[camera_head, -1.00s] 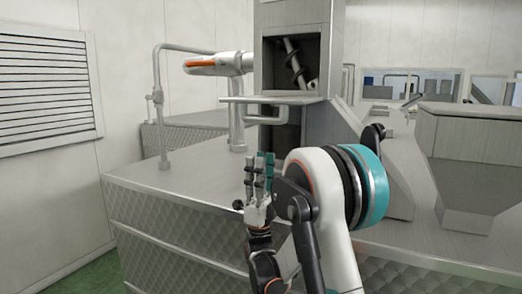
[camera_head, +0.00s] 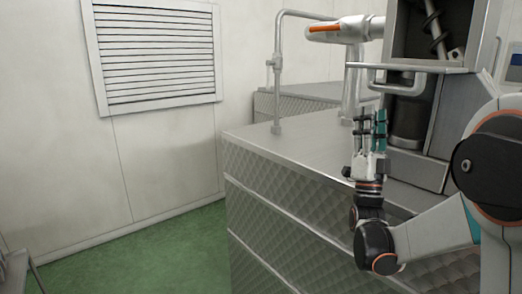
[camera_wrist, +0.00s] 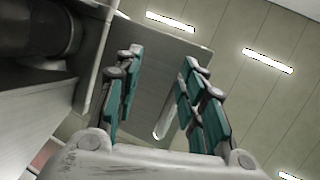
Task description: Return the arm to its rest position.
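My gripper (camera_head: 371,130) points upward in front of the steel machine in the head view. My arm bends up to it from the right edge. In the wrist view the two teal-padded fingers of my gripper (camera_wrist: 158,100) stand apart with a clear gap between them. Nothing is held between them. The camera looks up past the fingers at a grey metal plate and the ceiling.
The quilted steel machine (camera_head: 275,199) stands close behind my gripper. A steel shelf with a handle (camera_head: 418,66) juts out just above it. A bent pipe (camera_head: 277,75) rises at the machine's back.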

